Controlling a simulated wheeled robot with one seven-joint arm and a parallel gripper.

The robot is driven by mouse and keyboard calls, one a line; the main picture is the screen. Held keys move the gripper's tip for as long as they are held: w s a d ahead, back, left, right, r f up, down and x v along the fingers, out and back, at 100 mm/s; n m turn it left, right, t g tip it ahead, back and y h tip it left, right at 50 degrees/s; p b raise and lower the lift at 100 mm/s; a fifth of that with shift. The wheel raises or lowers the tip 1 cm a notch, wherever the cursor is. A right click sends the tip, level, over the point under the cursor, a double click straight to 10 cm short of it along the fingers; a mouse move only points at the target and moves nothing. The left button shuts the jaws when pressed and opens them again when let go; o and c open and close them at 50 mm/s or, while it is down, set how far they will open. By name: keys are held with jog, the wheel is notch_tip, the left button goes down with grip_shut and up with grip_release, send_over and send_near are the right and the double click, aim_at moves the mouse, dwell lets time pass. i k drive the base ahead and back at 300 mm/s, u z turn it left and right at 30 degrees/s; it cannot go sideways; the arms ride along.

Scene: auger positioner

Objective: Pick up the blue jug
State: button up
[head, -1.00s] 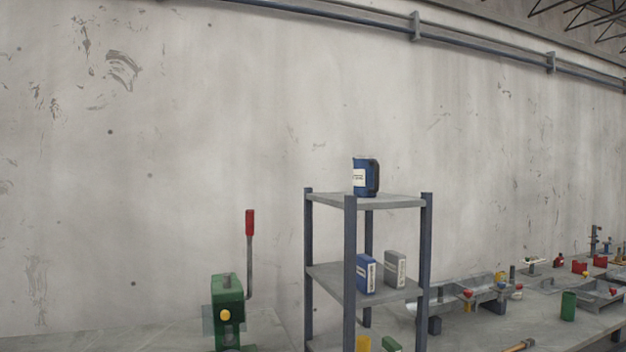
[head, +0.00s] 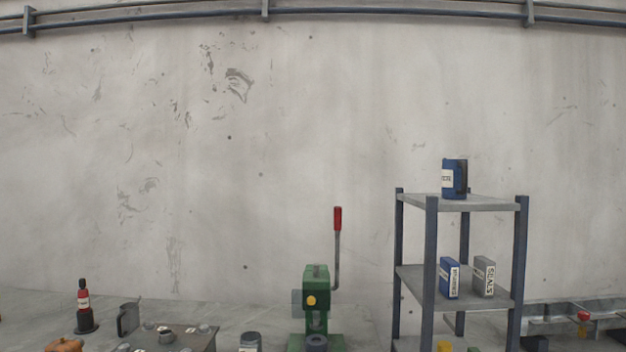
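The blue jug (head: 458,179) stands upright on the top shelf of a metal rack, right of the middle in the head view. It has a white label on its left side and a dark handle side on the right. The rack (head: 481,203) has grey shelves and dark blue posts. My gripper is not in view, so I cannot see whether it is open or shut.
A blue box (head: 448,278) and a grey box (head: 484,277) stand on the rack's middle shelf. A green press (head: 316,287) with an upright red-handled lever stands left of the rack. A grey pitcher (head: 129,319) and a red-labelled bottle (head: 83,300) stand further left.

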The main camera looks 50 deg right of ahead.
aim_at(455, 173)
jog(key=u, duration=0.55)
jog(key=k, duration=1.05)
jog(key=z, duration=1.7)
